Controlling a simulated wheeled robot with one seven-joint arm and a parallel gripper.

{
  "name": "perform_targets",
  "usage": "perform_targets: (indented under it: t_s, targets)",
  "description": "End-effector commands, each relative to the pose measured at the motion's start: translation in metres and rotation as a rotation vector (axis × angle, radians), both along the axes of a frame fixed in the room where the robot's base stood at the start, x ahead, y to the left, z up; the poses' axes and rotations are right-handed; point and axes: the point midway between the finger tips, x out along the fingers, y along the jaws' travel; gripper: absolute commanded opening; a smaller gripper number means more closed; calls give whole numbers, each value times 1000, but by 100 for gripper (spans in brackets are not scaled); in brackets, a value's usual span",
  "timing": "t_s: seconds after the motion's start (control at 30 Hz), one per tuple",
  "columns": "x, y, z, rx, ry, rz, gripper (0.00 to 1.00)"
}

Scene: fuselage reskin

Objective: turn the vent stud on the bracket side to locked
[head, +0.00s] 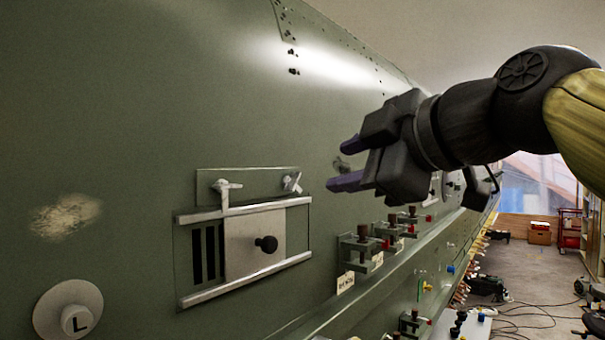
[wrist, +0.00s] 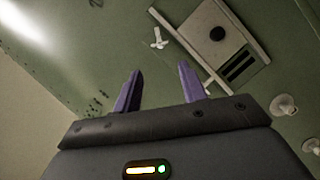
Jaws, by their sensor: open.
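Two pale wing-shaped studs sit on a strip above the sliding vent panel (head: 255,240).
The vent has a black knob (head: 266,244) and dark slots (head: 208,253). A round knob marked L (head: 75,319) is at lower left. Clamp brackets (head: 361,248) with dark and red knobs line a ledge at right. Open floor lies far right.

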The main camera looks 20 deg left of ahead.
Motion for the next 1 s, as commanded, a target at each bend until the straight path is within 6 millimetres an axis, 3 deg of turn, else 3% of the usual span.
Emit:
perform_targets:
  t_s: [0.6, 1.0]
  targets:
    - [68, 78, -21, 0, 2, 1, 42]
    - [75, 85, -25, 1, 0, 1, 42]
